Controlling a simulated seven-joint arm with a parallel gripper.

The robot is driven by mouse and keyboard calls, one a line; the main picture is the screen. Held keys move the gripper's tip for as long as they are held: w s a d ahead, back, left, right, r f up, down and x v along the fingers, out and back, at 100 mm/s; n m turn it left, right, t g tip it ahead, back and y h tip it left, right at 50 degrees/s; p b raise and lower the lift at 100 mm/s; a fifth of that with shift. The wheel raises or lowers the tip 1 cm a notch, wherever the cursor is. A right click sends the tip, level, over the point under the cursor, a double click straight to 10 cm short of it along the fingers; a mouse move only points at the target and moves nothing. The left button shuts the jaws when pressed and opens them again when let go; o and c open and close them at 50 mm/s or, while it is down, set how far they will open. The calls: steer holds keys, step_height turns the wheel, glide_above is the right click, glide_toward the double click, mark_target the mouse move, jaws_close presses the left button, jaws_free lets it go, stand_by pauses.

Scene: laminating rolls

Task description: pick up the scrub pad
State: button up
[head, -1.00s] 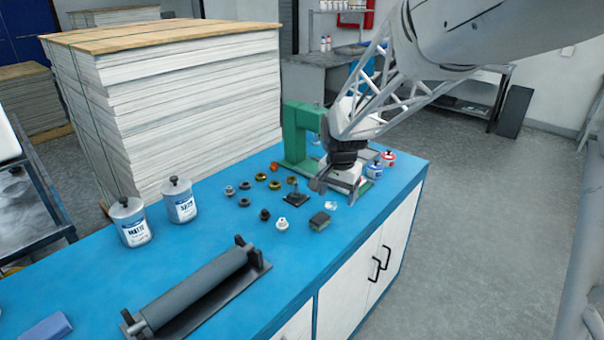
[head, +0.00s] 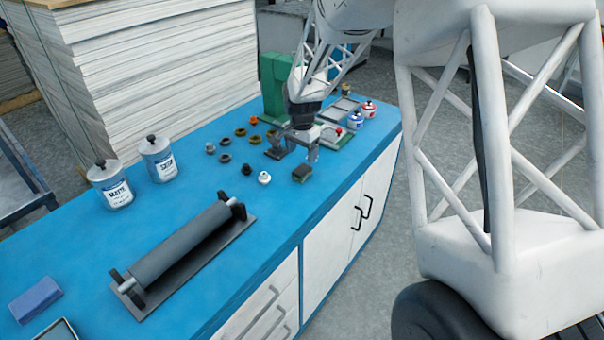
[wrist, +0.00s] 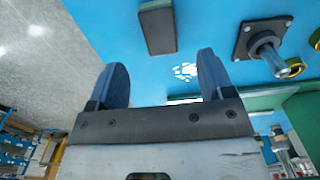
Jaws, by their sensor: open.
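The scrub pad looks to be the small dark block with a greenish side (head: 301,173), lying flat on the blue bench near its front edge. In the wrist view this dark block (wrist: 158,27) lies beyond the fingertips, roughly in line with the gap between them. My gripper (head: 309,153) is just behind and above the pad in the head view. In the wrist view my gripper (wrist: 162,80) has its two blue fingers wide apart, with nothing between them. The pad is apart from the fingers.
A dark post on a square base (wrist: 262,45) stands right of the pad in the wrist view. A white knob-like part (head: 264,178) and several rings are to its left in the head view. A green press (head: 275,88), small cans (head: 356,121) and a roller (head: 180,245) share the bench (head: 225,290).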

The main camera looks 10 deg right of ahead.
mark_target(302, 169)
steer(key=shift+f, duration=1.3)
steer(key=shift+f, duration=2.6)
steer(key=c, duration=1)
steer(key=shift+r, duration=0.15)
